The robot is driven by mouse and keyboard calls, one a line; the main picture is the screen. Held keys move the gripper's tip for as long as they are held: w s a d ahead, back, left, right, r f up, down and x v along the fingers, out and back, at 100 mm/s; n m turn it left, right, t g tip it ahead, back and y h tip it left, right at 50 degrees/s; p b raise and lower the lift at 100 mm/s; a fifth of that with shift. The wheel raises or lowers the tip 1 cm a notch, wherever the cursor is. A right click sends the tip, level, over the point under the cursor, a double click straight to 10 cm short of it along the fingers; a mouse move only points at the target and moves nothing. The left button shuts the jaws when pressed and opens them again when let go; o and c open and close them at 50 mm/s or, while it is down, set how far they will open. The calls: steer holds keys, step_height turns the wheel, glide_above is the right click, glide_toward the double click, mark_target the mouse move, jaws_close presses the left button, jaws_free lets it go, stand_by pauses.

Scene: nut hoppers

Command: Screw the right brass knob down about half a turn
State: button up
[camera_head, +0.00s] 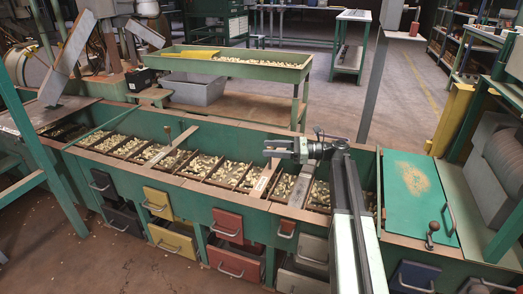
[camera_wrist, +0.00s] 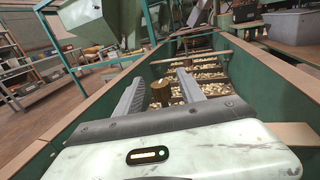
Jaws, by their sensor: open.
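My gripper (camera_head: 268,148) reaches left over the long green hopper bench in the head view. Its two grey fingers are spread apart and empty in the wrist view (camera_wrist: 159,78). A dark brass-brown round knob (camera_wrist: 160,93) shows between the fingers, with no clear contact on either side; its depth between them is hard to tell. In the head view the area under my gripper is partly hidden, and I cannot make out this knob clearly. Another brass knob (camera_head: 167,131) stands upright on a thin stem farther left on the bench, well away from my gripper.
Open compartments of pale nuts (camera_head: 240,172) run along the bench, with crossing strips and plates (camera_head: 263,180). A green lid (camera_head: 415,190) with a handle lies to the right. Coloured drawers (camera_head: 228,222) line the front. A green tray table (camera_head: 235,65) stands behind.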

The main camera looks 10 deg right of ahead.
steer(key=shift+x, duration=1.8)
jaws_close()
steer(key=shift+m+t, duration=0.3)
steer(key=shift+t, duration=0.2)
